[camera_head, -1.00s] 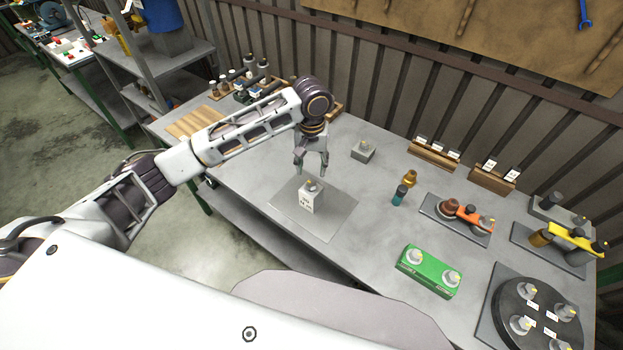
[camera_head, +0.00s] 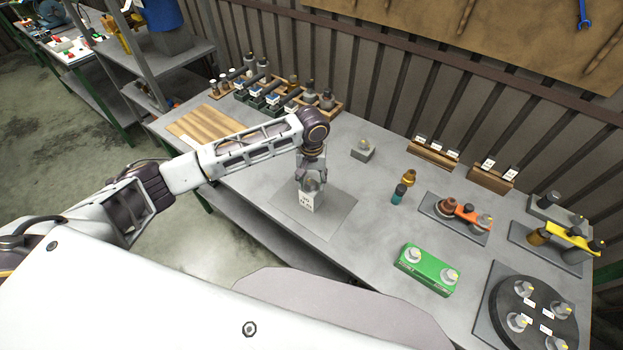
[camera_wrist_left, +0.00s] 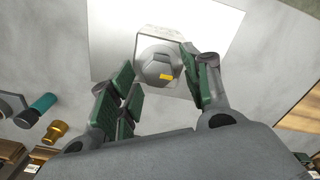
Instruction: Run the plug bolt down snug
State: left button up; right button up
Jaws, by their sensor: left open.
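The plug bolt (camera_wrist_left: 158,68) is a grey hex head with a yellow mark, seated on top of a small pale block (camera_head: 307,203). The block stands on a grey mat (camera_head: 335,218) on the workbench. My left gripper (camera_head: 311,183) is right over the block, its fingers pointing down around the bolt head. In the left wrist view the open fingers (camera_wrist_left: 163,84) have green pads on either side of the bolt's near part, with a gap visible on the left. The bolt's shank is hidden. My right gripper is out of view.
A grey block (camera_head: 363,150) stands behind the mat. To the right are a teal-and-black piece (camera_head: 399,194), a brass piece (camera_head: 409,177), a green box (camera_head: 428,270) and a round black plate (camera_head: 535,311) with bolts. Bare bench surrounds the mat.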

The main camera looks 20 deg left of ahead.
pick_arm(q)
jog(key=c, duration=1)
jog(key=shift+m, duration=0.5)
jog(key=m, duration=0.3)
jog(key=shift+d+m, duration=0.1)
jog(key=shift+m, duration=0.2)
jog(key=m, duration=0.5)
jog(key=shift+d, duration=0.15)
jog(key=m, duration=0.5)
jog(key=shift+s, duration=0.15)
jog(key=shift+s+m, duration=0.1)
jog(key=shift+m, duration=2.4)
